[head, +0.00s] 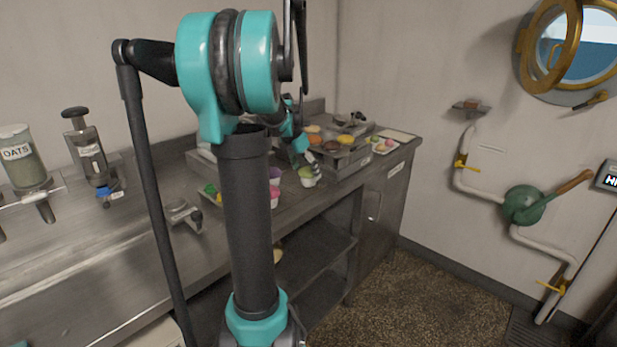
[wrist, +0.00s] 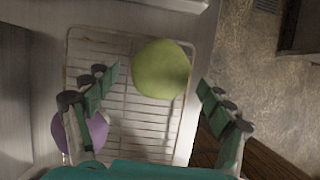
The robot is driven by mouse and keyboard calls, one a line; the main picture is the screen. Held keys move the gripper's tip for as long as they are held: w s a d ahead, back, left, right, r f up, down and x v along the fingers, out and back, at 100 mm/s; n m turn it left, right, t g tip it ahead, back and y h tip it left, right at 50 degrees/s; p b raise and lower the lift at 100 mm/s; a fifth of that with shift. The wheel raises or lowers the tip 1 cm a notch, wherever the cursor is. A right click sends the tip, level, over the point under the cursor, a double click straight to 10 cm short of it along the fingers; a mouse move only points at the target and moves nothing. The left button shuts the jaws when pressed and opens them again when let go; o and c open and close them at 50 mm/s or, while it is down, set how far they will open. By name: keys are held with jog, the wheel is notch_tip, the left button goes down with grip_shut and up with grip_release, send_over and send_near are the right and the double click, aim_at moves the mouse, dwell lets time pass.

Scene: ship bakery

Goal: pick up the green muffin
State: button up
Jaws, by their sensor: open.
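The green muffin (wrist: 161,69) shows in the wrist view as a round yellow-green top, on or over a wire rack (wrist: 125,132). It lies between and a little beyond the fingers of my gripper (wrist: 160,84), which is open and empty. In the head view the green muffin (head: 307,175) stands near the counter's front edge in a pale cup. There my gripper (head: 305,152) is small and partly hidden by my arm, close above the muffin. Contact between fingers and muffin does not show.
Trays with several baked goods (head: 345,145) stand to the right on the counter (head: 110,250). The counter's front edge is close by.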

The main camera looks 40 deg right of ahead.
jog(key=shift+x, duration=1.1)
jog(key=c, duration=0.9)
jog(key=shift+r, duration=0.1)
